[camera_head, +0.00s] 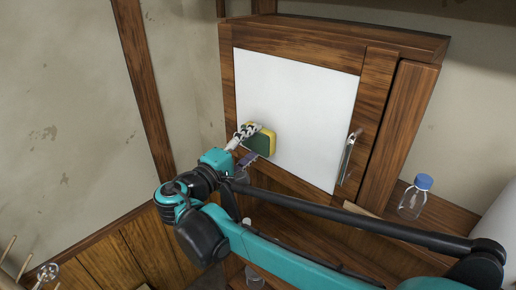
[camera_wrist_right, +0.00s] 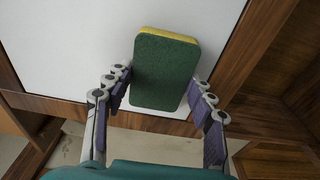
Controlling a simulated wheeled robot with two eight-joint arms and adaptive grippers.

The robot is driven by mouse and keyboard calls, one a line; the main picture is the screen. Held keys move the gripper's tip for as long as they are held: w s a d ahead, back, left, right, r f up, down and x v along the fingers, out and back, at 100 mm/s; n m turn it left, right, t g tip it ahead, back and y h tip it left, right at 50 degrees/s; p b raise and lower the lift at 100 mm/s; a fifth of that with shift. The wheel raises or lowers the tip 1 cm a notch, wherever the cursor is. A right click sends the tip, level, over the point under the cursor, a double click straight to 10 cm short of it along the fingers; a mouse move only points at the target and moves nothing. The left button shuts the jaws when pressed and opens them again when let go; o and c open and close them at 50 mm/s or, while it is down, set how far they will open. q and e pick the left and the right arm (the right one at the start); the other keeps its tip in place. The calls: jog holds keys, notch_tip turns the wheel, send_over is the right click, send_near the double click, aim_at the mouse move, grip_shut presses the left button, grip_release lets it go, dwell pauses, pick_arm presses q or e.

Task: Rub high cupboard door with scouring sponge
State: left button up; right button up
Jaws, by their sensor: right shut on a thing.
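The high cupboard door (camera_head: 295,105) has a white panel in a brown wooden frame and a metal handle (camera_head: 348,158) at its right. It looks closed. The scouring sponge (camera_head: 262,141), green with a yellow layer, is at the lower left of the white panel. In the right wrist view the sponge (camera_wrist_right: 166,72) lies between the fingers of my right gripper (camera_wrist_right: 162,88), its green face towards the camera. My right gripper (camera_head: 250,140) is shut on it. The yellow side faces the panel; whether it touches cannot be told. My left gripper is out of view.
A clear bottle with a blue cap (camera_head: 415,197) stands on a wooden surface right of the cupboard. A shelf with glassware (camera_head: 254,277) is below, partly hidden by my right arm. Wooden rods show at the lower left edge.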

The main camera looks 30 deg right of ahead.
jog(key=shift+w+a, duration=0.25)
jog(key=shift+w, duration=0.55)
jog(key=shift+s, duration=0.1)
jog(key=v, duration=0.6)
jog(key=shift+w, duration=0.35)
jog(key=shift+a, duration=0.25)
jog(key=shift+b+v, duration=0.3)
jog(key=shift+v, duration=1.1)
jog(key=shift+w, duration=0.1)
